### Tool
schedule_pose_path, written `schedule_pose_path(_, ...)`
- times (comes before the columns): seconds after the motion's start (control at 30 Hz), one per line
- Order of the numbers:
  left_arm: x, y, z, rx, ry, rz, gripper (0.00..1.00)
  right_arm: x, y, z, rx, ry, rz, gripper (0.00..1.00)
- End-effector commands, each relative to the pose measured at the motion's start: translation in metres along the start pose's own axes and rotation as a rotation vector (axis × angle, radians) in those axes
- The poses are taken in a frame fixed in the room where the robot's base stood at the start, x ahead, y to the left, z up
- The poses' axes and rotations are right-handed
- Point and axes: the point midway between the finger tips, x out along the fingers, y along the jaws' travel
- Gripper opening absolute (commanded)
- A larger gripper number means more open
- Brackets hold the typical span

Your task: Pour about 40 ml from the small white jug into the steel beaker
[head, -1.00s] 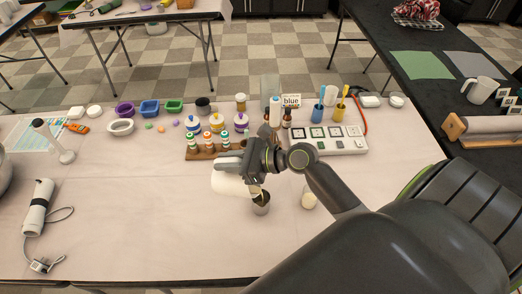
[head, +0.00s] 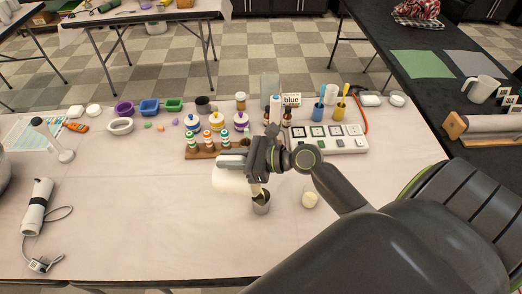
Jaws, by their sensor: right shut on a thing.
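My right gripper (head: 236,161) is shut on the small white jug (head: 231,182) and holds it above the table. The jug is tipped far over, its mouth end to the right. Its lip is at the rim of the steel beaker (head: 261,208), which stands upright on the table just below and to the right. Something pale shows between lip and beaker; I cannot tell whether it is a stream or the jug's lip. The gripper hides the jug's upper part. The liquid level in the beaker cannot be read. My left gripper is out of view.
A wooden rack (head: 202,153) with small bottles stands behind the jug. A white tray with squares (head: 352,146) lies behind right. The table's left middle and front are mostly clear.

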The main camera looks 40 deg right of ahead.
Motion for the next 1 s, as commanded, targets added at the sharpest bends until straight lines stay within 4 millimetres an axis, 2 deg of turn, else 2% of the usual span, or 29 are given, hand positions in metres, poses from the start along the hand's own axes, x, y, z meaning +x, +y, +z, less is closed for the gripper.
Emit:
schedule_pose_path(0.27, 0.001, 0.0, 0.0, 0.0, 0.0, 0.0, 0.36, -0.002, 0.0, 0.002, -0.001, -0.015, 0.0, 0.0)
schedule_pose_path(0.4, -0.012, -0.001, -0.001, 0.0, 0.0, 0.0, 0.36, 0.015, 0.0, 0.002, 0.0, 0.087, 0.001, 0.0)
schedule_pose_path(0.5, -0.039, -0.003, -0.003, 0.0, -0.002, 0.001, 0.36, 0.021, 0.0, 0.004, 0.007, 0.157, -0.002, 0.0)
schedule_pose_path(0.83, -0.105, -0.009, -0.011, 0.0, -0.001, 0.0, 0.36, 0.041, 0.0, -0.003, 0.005, 0.334, 0.002, 0.0)
schedule_pose_path(0.9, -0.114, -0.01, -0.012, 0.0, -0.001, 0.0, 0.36, 0.044, -0.001, -0.005, 0.003, 0.365, 0.0, 0.0)
schedule_pose_path(1.0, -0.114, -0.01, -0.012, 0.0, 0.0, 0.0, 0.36, 0.047, -0.001, -0.012, 0.001, 0.383, -0.001, 0.0)
